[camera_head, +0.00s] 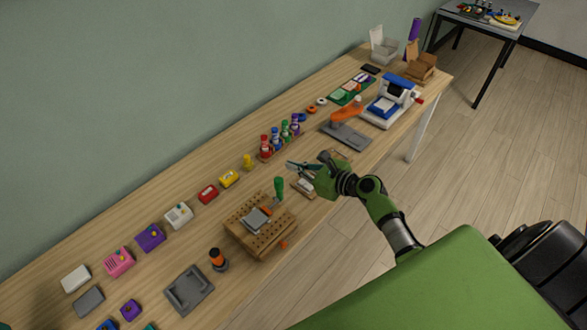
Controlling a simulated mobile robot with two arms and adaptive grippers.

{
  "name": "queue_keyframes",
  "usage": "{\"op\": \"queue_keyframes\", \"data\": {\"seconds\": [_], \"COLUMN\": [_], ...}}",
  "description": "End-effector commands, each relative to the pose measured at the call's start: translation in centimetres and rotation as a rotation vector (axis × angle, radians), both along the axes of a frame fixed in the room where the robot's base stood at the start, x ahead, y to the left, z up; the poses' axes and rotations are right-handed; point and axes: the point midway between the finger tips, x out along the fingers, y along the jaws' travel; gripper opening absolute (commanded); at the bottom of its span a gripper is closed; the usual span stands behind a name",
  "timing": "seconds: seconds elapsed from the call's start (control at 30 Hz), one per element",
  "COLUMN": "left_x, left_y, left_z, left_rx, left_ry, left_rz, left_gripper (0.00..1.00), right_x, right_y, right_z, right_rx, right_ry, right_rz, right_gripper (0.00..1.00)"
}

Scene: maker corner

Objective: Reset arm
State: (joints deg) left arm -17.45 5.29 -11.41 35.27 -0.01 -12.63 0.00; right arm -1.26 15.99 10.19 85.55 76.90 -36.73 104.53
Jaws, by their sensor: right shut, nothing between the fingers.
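My right gripper (292,165) is green and dark, on the arm (382,210) that comes in from the lower right. It is over the front part of the wooden workbench (215,158), near its middle. Its fingers are shut with nothing between them. They point left, just above and right of a green-handled tool (279,188) at the wooden peg block. A small light-coloured item (302,187) lies on the bench below the gripper, partly hidden. My left gripper is not in the picture.
The holed wooden block (262,224) stands front of centre. Several coloured bottles (280,137) stand behind the gripper. A blue and white machine (390,100) and an orange tool on a grey base (346,134) are to the right. Small coloured boxes line the left. A second table (515,18) is far right.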

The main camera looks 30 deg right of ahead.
Motion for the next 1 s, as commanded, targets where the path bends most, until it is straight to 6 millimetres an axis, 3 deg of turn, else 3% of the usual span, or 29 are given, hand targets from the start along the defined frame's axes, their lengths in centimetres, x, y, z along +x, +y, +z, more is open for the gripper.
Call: {"op": "queue_keyframes", "data": {"seconds": [0.3,0.43,0.57,0.7,0.8,1.0], "left_x": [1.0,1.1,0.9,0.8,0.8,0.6], "left_y": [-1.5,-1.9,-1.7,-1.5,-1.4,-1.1], "left_z": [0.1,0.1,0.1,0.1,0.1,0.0], "left_rx": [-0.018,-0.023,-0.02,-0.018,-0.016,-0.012], "left_ry": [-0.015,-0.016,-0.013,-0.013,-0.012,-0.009], "left_rz": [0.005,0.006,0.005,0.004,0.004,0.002], "left_gripper": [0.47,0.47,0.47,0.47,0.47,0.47], "right_x": [-0.2,-2.1,-7.3,-14.6,-19.3,-25.2], "right_y": [0.2,2.9,7.9,11.9,12.9,12.2], "right_z": [-0.1,-1.0,-2.9,-4.8,-5.4,-4.9], "right_rx": [-0.012,-0.17,-0.548,-1.021,-1.311,-1.657], "right_ry": [-0.001,-0.016,-0.076,-0.184,-0.263,-0.359], "right_rz": [0.009,0.131,0.431,0.844,1.124,1.503], "right_gripper": [0.0,0.0,0.0,0.0,0.0,0.0]}}
